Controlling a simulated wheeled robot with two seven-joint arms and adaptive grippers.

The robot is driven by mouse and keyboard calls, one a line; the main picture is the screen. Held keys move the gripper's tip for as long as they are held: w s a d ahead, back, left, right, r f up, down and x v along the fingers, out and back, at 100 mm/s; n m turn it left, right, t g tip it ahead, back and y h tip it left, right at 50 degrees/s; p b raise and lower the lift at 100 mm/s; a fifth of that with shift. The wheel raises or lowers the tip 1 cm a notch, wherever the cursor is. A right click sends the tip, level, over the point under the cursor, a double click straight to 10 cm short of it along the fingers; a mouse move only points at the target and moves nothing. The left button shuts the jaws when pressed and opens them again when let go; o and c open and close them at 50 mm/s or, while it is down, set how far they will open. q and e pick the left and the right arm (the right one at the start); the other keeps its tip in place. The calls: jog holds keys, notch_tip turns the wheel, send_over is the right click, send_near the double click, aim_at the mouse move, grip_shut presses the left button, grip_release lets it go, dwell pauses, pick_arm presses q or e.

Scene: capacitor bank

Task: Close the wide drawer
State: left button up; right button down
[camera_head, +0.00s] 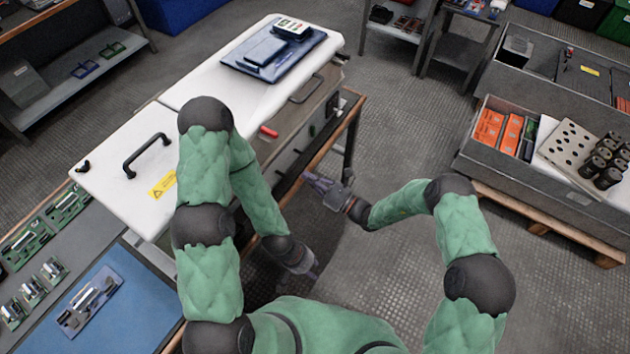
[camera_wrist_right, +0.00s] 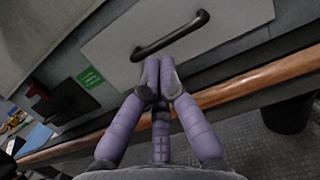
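The wide drawer is most likely the pale grey front panel (camera_wrist_right: 180,40) with a black bar handle (camera_wrist_right: 171,36) in the right wrist view. How far it stands out from the cabinet is unclear. In the head view the white-topped cabinet (camera_head: 207,82) has its front partly hidden by my left arm. My right gripper (camera_head: 313,181) is at the cabinet's front. In the right wrist view its purple fingers (camera_wrist_right: 160,68) are together, near the handle's lower left end; contact is unclear. Nothing shows between them. My left gripper (camera_head: 309,270) is low by my body, its fingers unclear.
A wooden edge (camera_wrist_right: 230,90) runs below the panel. A blue tray with devices (camera_head: 272,52) lies on the cabinet top. At left is a bench with a blue mat (camera_head: 120,310). At right stands a grey crate (camera_head: 545,185) on a pallet. Floor between is clear.

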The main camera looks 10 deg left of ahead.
jog(key=p+v, duration=0.2)
jog(key=v, duration=0.9)
